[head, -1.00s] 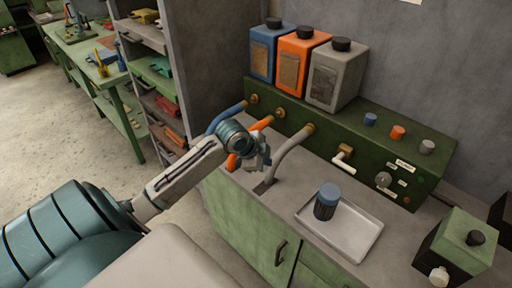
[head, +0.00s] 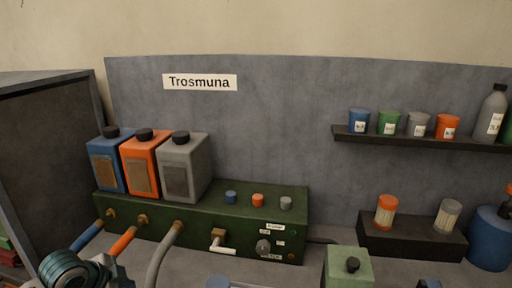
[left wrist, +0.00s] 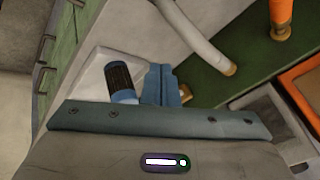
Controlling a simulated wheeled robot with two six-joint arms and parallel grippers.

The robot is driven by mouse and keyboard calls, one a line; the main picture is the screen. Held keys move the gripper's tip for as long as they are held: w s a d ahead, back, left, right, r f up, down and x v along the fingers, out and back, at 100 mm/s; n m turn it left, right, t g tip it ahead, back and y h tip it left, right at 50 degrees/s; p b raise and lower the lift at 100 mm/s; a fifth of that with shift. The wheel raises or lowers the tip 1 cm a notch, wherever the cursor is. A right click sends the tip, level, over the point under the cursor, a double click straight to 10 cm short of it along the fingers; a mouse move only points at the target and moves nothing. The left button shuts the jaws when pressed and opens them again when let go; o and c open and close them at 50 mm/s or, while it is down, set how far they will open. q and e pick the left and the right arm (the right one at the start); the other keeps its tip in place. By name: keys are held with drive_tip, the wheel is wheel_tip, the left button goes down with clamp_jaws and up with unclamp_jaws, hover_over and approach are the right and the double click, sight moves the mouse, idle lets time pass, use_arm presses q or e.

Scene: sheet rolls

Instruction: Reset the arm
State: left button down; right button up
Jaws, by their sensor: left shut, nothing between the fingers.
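My left arm's teal wrist shows at the lower left edge of the head view, in front of the hoses. In the left wrist view my left gripper (left wrist: 164,86) has its blue fingers together with nothing between them. Beyond them a dark ribbed jar with a blue cap (left wrist: 120,77) appears on a pale tray (left wrist: 88,80). My right gripper is not in view.
A green control box (head: 150,215) carries blue, orange and grey canisters (head: 183,170), with hoses (head: 165,250) running from its front. A shelf (head: 420,139) with several small cups hangs at the right. A green block container (head: 347,268) stands at the bottom right.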

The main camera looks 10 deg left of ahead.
use_arm(q)
drive_tip(key=s+d+f+n+g+y, duration=0.1)
drive_tip(key=s+d+f+n, duration=0.35)
drive_tip(key=s, duration=0.35)
drive_tip(key=s+d+f+n+g+y, duration=0.1)
drive_tip(key=s+d+f+n, duration=0.2)
drive_tip(key=s+f, duration=0.3)
drive_tip(key=s+d+f+n+g+y, duration=0.1)
drive_tip(key=s+d+f+n, duration=0.2)
drive_tip(key=s, duration=0.6)
wheel_tip(320, 180, down, 30)
drive_tip(key=a+g, duration=0.1)
drive_tip(key=a, duration=0.2)
drive_tip(key=s+f+g, duration=0.1)
drive_tip(key=s+f, duration=1.7)
drive_tip(key=f, duration=0.2)
drive_tip(key=shift+s+a+n+b, duration=0.35)
drive_tip(key=shift+a+b, duration=0.05)
drive_tip(key=shift+f, duration=0.1)
